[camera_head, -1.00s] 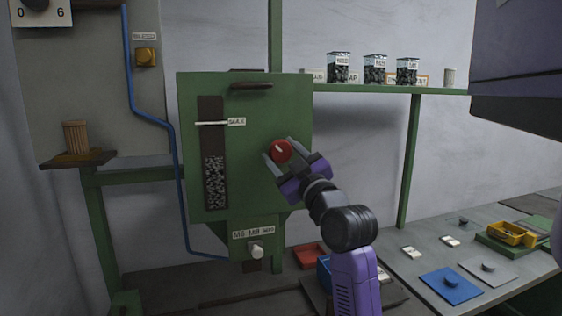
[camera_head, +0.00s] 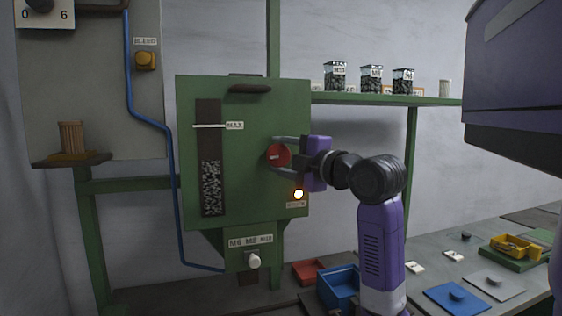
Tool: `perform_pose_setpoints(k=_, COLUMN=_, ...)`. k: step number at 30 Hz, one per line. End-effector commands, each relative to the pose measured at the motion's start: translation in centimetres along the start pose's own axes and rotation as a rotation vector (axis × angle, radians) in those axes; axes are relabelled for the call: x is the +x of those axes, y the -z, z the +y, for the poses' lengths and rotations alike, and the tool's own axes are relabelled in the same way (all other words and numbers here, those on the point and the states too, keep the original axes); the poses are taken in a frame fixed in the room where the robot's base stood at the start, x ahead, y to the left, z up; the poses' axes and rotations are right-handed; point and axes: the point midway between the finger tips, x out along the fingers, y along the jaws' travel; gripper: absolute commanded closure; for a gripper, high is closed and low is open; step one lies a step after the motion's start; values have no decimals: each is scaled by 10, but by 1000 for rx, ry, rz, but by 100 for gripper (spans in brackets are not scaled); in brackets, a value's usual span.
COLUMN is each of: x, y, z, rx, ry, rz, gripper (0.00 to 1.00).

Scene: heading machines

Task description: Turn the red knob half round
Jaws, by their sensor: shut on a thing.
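The red knob (camera_head: 277,156) sits on the front of the green machine box (camera_head: 255,115), and its pale mark now lies nearly level. My gripper (camera_head: 278,156) reaches in from the right and is shut on the knob, one finger above it and one below. A bright round lamp (camera_head: 298,194) glows below the knob, with a small label under it that I cannot read.
A level window marked MAX (camera_head: 211,160) is left of the knob. A white knob (camera_head: 254,261) is on the lower part. A blue bin (camera_head: 338,288) and a red tray (camera_head: 308,272) stand below. A shelf (camera_head: 425,100) with jars is at the right.

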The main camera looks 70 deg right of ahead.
Motion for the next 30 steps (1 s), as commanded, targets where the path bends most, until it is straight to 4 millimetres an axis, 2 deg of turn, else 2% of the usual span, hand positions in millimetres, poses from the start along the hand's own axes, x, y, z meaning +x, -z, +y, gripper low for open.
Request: perform_pose_setpoints(k=30, x=1, y=2, z=4, rx=-893, ry=376, rz=0, gripper=87)
